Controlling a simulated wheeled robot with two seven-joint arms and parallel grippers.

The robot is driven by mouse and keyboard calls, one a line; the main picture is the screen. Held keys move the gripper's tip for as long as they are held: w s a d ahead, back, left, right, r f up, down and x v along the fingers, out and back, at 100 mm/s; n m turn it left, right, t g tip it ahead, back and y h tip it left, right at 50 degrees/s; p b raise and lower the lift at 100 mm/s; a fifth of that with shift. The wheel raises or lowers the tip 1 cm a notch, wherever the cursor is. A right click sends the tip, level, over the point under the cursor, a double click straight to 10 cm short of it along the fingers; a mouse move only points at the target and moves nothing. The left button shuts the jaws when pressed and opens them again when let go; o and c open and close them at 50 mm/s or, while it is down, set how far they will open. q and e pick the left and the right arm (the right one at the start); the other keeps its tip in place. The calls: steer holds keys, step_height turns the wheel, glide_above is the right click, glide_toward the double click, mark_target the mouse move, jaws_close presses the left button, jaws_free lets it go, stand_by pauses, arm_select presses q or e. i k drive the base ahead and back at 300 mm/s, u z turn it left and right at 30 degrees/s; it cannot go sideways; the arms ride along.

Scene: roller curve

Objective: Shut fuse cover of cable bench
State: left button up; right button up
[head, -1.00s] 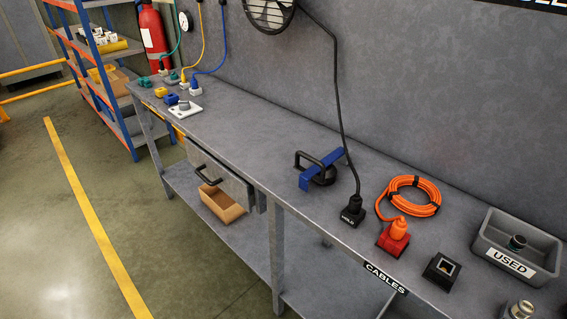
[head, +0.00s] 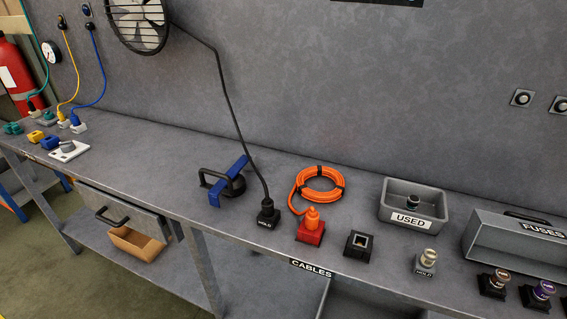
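The grey fuse box (head: 490,243) labelled FUSES stands on the bench at the right edge of the head view, partly cut off by the frame. A dark handle (head: 526,216) shows on its upper part. I cannot tell whether its cover is open or shut. The cable bench (head: 120,150) is a long grey metal bench with a CABLES label on its front edge. Neither of my grippers is in view.
Fuses in dark holders (head: 493,283) stand in front of the fuse box. Left of it are a USED tray (head: 392,208), a fuse on a HOLD base (head: 426,262), a black socket (head: 358,244), a red plug block (head: 311,230), an orange cable coil (head: 320,186) and a blue-barred handle (head: 229,184).

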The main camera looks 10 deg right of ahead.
mark_target(534, 239)
steer(key=k, duration=1.65)
steer(key=z, duration=2.7)
steer(key=i, duration=3.5)
steer(key=u, duration=4.4)
